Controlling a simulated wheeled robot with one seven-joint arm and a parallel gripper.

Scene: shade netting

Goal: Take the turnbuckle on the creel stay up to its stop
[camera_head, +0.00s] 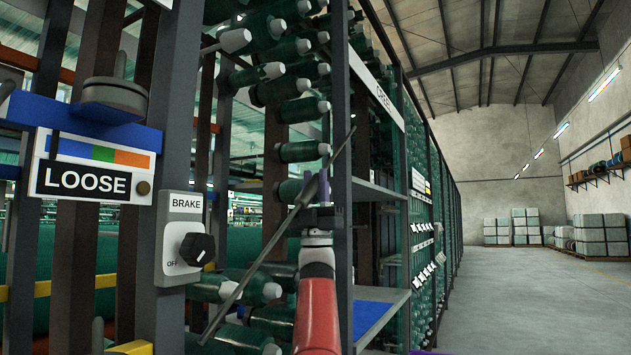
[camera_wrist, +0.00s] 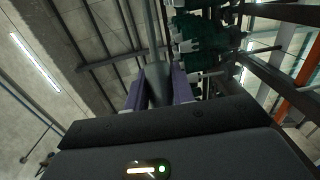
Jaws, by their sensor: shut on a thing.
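The creel stay (camera_head: 262,258) is a thin grey rod running diagonally from lower left to upper right in front of the creel. My gripper (camera_head: 319,188), with purple fingers, is at the thicker middle part of the stay, which looks like the turnbuckle (camera_head: 306,192). In the wrist view my gripper (camera_wrist: 158,84) has one finger on each side of the grey turnbuckle body (camera_wrist: 156,68) and is shut on it. The fingers hide part of the body, and its threads and stop cannot be made out.
The creel frame (camera_head: 341,120) holds many green bobbins (camera_head: 303,151) close behind the stay. A brake knob (camera_head: 197,249) is on a post at left, beside a sign reading LOOSE (camera_head: 88,182). A blue shelf (camera_head: 372,316) is low right. The aisle floor (camera_head: 535,300) is clear.

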